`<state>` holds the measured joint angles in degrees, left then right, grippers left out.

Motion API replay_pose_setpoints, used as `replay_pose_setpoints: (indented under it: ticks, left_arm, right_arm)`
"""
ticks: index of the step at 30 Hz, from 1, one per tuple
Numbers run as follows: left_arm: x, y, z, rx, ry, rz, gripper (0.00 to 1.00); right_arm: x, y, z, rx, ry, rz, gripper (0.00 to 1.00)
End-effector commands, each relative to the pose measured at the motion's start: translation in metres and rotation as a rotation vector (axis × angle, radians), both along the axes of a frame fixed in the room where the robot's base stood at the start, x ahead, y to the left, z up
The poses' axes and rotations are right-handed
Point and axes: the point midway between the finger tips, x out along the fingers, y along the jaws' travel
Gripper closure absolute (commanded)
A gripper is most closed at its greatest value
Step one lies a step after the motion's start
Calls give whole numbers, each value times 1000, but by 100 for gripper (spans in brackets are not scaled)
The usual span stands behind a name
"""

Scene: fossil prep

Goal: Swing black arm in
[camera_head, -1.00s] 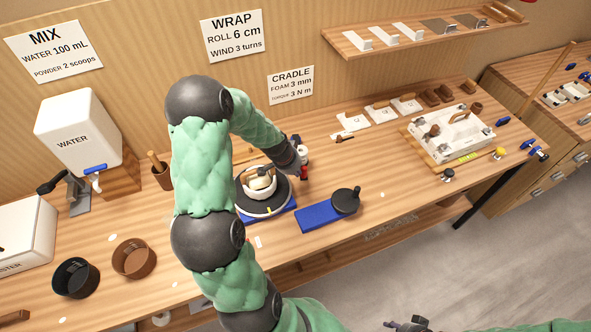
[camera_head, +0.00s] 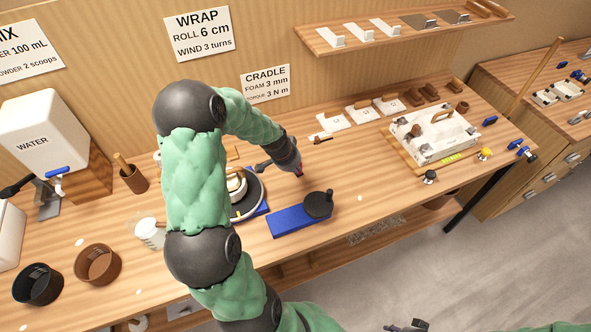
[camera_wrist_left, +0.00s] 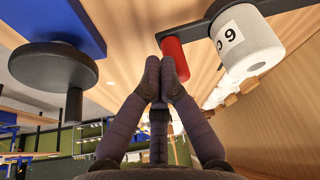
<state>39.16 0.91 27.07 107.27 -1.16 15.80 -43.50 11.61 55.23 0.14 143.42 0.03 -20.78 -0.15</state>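A black arm (camera_wrist_left: 205,22) with a red upright handle (camera_wrist_left: 175,58) and a white roll (camera_wrist_left: 248,45) marked with a 6 is close ahead in the left wrist view. In the head view only a bit of red shows at my fingertips; the roll is hidden. My left gripper (camera_head: 298,173) is over the bench, right of the black round turntable (camera_head: 257,194). In the left wrist view its fingertips (camera_wrist_left: 160,75) are together, beside or against the red handle; contact is unclear. Only a dark bit of my right gripper (camera_head: 408,326) shows at the bottom edge.
A white cradle tray (camera_head: 435,140) stands farther right. Brown (camera_head: 98,263) and black (camera_head: 38,284) bowls are at left. My left arm hides part of the turntable.

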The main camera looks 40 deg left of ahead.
Motion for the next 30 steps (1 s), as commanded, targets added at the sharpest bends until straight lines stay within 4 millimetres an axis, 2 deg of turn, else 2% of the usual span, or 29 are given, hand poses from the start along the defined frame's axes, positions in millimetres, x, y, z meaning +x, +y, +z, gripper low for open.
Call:
replay_pose_setpoints:
  ticks: [23, 30]
  left_arm:
    - [0, 0, 0, 0, 1, 1, 100]
    - [2, 0, 11, 0, 0, 0, 100]
  right_arm:
    - [0, 0, -3, 0, 0, 0, 60]
    - [0, 0, 4, 0, 0, 0, 60]
